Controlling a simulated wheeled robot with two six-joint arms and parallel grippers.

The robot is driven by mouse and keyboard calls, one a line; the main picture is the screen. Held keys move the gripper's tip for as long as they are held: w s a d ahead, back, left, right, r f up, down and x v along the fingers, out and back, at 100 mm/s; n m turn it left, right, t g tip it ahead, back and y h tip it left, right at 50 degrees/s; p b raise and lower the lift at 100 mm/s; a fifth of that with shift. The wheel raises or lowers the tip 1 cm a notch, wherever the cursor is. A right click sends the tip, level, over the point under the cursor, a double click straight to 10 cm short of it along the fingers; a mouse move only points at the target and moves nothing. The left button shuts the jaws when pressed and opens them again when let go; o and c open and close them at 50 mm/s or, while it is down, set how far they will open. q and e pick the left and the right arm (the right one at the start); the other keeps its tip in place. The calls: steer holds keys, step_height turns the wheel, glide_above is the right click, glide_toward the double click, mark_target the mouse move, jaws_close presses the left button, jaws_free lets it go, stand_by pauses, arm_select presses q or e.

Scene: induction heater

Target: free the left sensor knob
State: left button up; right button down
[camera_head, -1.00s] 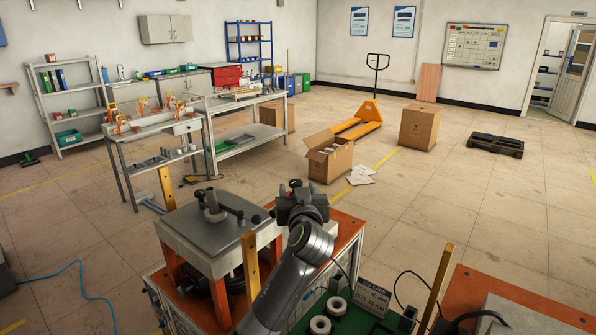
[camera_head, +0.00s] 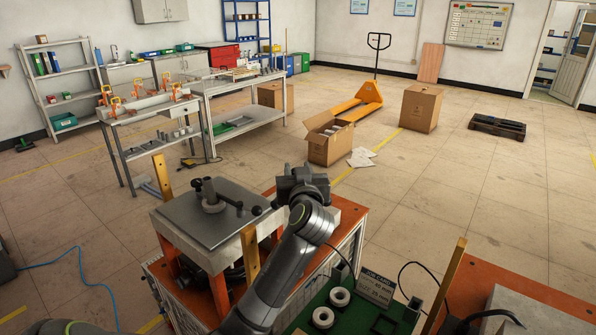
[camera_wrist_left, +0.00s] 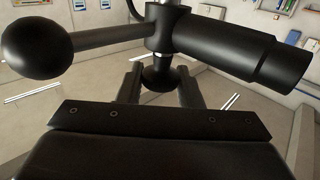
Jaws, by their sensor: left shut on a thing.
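The heater's grey top plate (camera_head: 178,228) carries a dark clamp post with a round cap and a rod with black ball knobs (camera_head: 257,210). My left gripper (camera_head: 303,182) is just right of this rod at the plate's right edge, and its fingers are mostly hidden in the head view. In the left wrist view, a small black knob (camera_wrist_left: 160,78) sits between the two fingers of my left gripper (camera_wrist_left: 160,88), below a dark hub (camera_wrist_left: 165,28). The gripper is shut on this knob. A larger black ball (camera_wrist_left: 36,42) on a rod is at left. My right gripper is out of view.
A green mat (camera_head: 345,318) with white rings (camera_head: 340,296) and a small sign (camera_head: 377,284) lies at front. An orange-topped cart (camera_head: 470,290) is at right.

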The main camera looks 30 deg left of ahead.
arm_select(q)
steer(key=shift+f+g+y+b, duration=0.15)
steer(key=shift+g+y+b, duration=0.15)
steer(key=shift+b, duration=0.1)
steer(key=shift+f+n+g+y+b, duration=0.1)
steer(key=shift+n+g+y+b, duration=0.4)
steer(key=shift+n+b, duration=0.15)
steer(key=n+g+y+b, duration=0.1)
steer(key=n+g+b, duration=0.2)
steer(key=g, duration=0.1)
steer(key=n+g+y+b, duration=0.2)
steer(key=g+b, duration=0.2)
steer(key=n+g+y+b, duration=0.1)
steer(key=n+g+b, duration=0.2)
steer(key=g+b, duration=0.1)
steer(key=shift+w+n+g+y, duration=0.1)
steer(key=shift+n+g+y, duration=0.2)
steer(key=shift+n+y, duration=0.1)
steer(key=shift+n+g+h+b, duration=0.4)
steer(key=shift+n+g+b, duration=1.2)
steer(key=shift+g, duration=0.8)
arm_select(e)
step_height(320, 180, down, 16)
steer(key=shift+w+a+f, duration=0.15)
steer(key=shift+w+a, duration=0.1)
arm_select(q)
steer(key=shift+g, duration=0.3)
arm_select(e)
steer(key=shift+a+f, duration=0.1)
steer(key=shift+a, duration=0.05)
